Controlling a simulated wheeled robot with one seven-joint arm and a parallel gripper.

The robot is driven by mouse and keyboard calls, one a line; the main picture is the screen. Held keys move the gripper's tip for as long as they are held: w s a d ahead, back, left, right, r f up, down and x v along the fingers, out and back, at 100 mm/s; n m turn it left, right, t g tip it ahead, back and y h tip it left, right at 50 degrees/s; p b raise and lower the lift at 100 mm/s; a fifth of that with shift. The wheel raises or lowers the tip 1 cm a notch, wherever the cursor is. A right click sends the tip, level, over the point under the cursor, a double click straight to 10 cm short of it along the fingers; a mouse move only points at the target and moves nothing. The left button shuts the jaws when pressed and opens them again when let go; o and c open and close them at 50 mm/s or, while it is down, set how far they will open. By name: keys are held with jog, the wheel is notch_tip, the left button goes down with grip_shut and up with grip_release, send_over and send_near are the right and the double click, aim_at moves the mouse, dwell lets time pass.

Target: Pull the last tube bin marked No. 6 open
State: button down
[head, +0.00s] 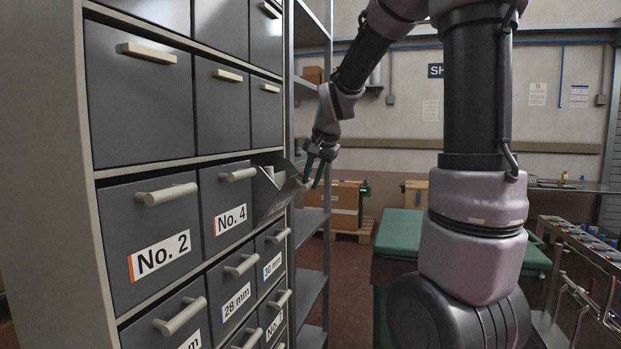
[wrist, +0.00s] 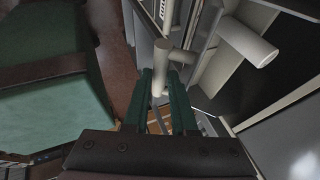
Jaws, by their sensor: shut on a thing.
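The last bin (head: 273,193) of the No. 2 and No. 4 row is tilted out of the cabinet at its top, with its inside partly showing. Its front is turned edge-on in the head view, so I cannot read its label. My gripper (head: 313,180) is at the bin's front. In the wrist view, the green fingers of my gripper (wrist: 160,78) are shut on the pale round handle (wrist: 160,60) of this bin. Another pale handle (wrist: 250,42) lies to the right in that view, apart from the fingers.
The bins No. 2 (head: 150,240) and No. 4 (head: 227,205) are closed, as are the bins above and below. A grey open shelf (head: 312,200) stands just beyond the cabinet.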

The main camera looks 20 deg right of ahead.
jog(key=c, duration=1)
grip_release()
jog(key=a+v, duration=0.1)
jog(key=v, duration=0.9)
jog(key=shift+s+d+r, duration=0.2)
jog(key=shift+d+r, duration=0.15)
jog(key=shift+d, duration=0.15)
